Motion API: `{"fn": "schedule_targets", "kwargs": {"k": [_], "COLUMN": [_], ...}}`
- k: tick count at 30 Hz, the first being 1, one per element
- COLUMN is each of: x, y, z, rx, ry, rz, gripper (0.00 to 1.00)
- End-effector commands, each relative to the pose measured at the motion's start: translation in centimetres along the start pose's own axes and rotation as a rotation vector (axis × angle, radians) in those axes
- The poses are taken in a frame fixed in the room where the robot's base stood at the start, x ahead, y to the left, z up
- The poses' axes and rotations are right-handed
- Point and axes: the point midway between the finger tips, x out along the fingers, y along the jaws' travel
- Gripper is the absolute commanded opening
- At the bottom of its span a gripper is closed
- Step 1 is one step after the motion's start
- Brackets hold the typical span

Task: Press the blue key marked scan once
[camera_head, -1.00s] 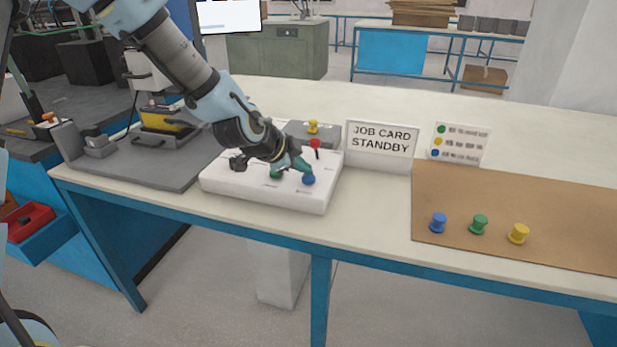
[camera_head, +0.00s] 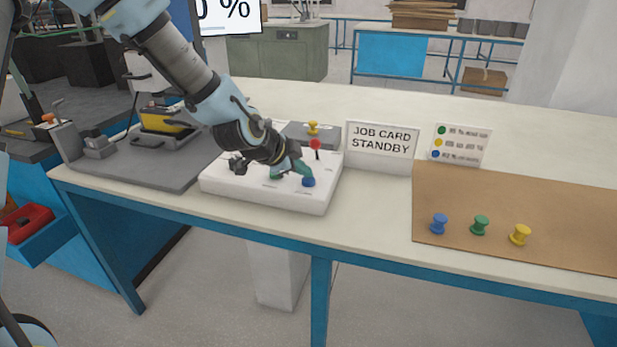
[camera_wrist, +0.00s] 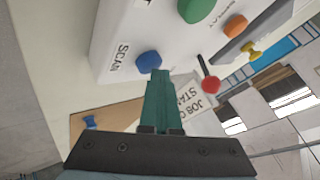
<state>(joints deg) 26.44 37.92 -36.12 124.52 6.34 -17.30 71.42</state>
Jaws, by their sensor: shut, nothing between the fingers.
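The blue key (camera_head: 308,181) marked SCAN sits at the front right corner of the white panel (camera_head: 262,195). In the wrist view the blue key (camera_wrist: 148,61) and its SCAN label show beside the fingertips. My gripper (camera_head: 304,170) is shut and empty, its green fingers slanting down to the key from behind and left. In the wrist view my gripper's tips (camera_wrist: 161,73) overlap the key's edge. I cannot tell whether they touch it. A green key (camera_wrist: 196,10) and an orange key (camera_wrist: 235,26) are on the same panel.
A red-knobbed lever (camera_head: 316,145) stands close to the blue key. The job card sign (camera_head: 381,140) reads STANDBY. Blue (camera_head: 439,223), green (camera_head: 480,225) and yellow (camera_head: 520,234) pegs stand on the brown mat (camera_head: 580,215). A grey fixture plate (camera_head: 150,165) is at left.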

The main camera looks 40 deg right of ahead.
Motion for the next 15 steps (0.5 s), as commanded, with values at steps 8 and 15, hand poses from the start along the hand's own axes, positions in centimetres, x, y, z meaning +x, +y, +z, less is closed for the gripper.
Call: {"fn": "schedule_targets", "kwargs": {"k": [8, 15], "x": [-1.1, -1.2], "y": [-0.8, -0.9], "z": [-0.7, -0.9], "rx": [0.001, 0.0], "ry": [-0.001, 0.0], "rz": [0.0, 0.0], "gripper": [0.0, 0.0]}}
